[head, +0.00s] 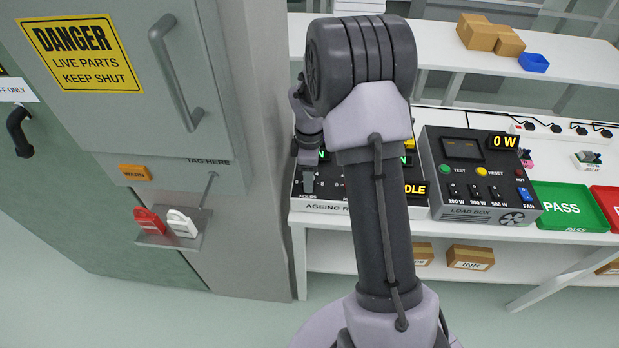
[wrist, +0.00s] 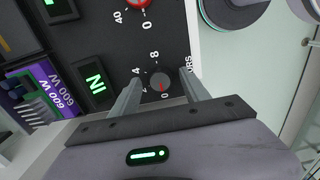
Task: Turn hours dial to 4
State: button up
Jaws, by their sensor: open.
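The hours dial (wrist: 159,80) shows in the wrist view as a small round grey knob on a dark panel. Its red pointer mark faces the printed 0, and a 4 and an 8 are printed around it. My gripper (wrist: 160,75) is open, with one finger on each side of the dial; I cannot tell whether either finger touches it. In the head view my gripper (head: 308,183) is over the front left of the ageing panel (head: 325,208), above the HOURS label. My arm hides much of that panel, and the dial is not clear there.
A red knob (wrist: 138,3) with its own scale is beside the dial. The load box (head: 480,180) stands right of the ageing panel, then the green PASS tray (head: 568,206). A grey cabinet (head: 150,80) with a handle stands close on the left.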

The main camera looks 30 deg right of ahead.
jog(key=shift+c, duration=0.4)
grip_shut()
jog(key=m+p, duration=0.1)
jog(key=m, duration=0.4)
jog(key=shift+m, duration=0.4)
jog(key=m, duration=1.2)
jog(key=shift+m+b, duration=0.4)
jog(key=m+b, duration=0.1)
jog(key=m, duration=0.3)
jog(key=shift+m, duration=0.7)
